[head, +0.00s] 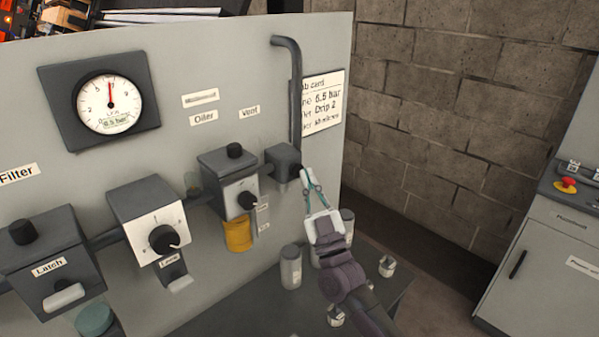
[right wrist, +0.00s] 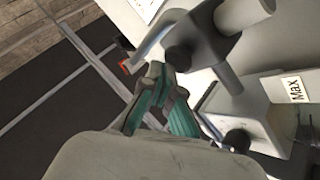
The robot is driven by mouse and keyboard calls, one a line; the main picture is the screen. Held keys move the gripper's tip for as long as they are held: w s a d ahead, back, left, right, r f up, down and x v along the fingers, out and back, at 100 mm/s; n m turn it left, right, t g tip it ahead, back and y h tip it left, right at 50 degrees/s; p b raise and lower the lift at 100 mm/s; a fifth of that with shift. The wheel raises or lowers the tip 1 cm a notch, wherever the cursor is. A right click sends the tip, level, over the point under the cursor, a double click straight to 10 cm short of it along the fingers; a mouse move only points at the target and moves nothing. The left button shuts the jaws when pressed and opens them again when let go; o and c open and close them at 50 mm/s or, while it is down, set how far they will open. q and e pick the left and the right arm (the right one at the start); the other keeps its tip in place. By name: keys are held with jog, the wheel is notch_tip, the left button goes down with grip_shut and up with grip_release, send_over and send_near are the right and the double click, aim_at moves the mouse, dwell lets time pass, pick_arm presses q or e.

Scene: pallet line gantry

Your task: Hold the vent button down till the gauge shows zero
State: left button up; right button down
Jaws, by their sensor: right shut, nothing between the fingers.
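The round gauge (head: 110,103) is on the panel at upper left in the head view. Its needle points almost straight up, and its small readout looks like 6.5 bar. The grey vent block (head: 283,160) sits below the "Vent" label (head: 249,112), with a dark round button (head: 295,171) on its front. My right gripper (head: 305,174) is shut and empty, its tips at the button. In the right wrist view the tips (right wrist: 163,80) are close beside the dark button (right wrist: 178,58); I cannot tell whether they press it. My left gripper is out of view.
The oiler block (head: 228,180) with its dark knob and yellow bowl (head: 237,235) stands left of the vent. A bent pipe (head: 293,90) rises behind the vent block. Small canisters (head: 291,266) stand below. Open floor lies right, before a cabinet (head: 540,250).

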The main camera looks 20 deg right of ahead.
jog(key=shift+w+a, duration=0.25)
jog(key=shift+w, duration=0.3)
dwell(2.5)
dwell(2.0)
jog(key=shift+s+d, duration=0.35)
jog(key=shift+s, duration=0.55)
jog(key=shift+s+d+p, duration=0.25)
jog(key=shift+s+p, duration=0.1)
jog(key=shift+s, duration=0.45)
jog(key=shift+s+d+p, duration=0.3)
jog(key=shift+s+p, duration=0.1)
jog(key=shift+s, duration=0.35)
jog(key=shift+s+d+p, duration=0.25)
jog(key=shift+s+p, duration=0.1)
jog(key=shift+s, duration=0.45)
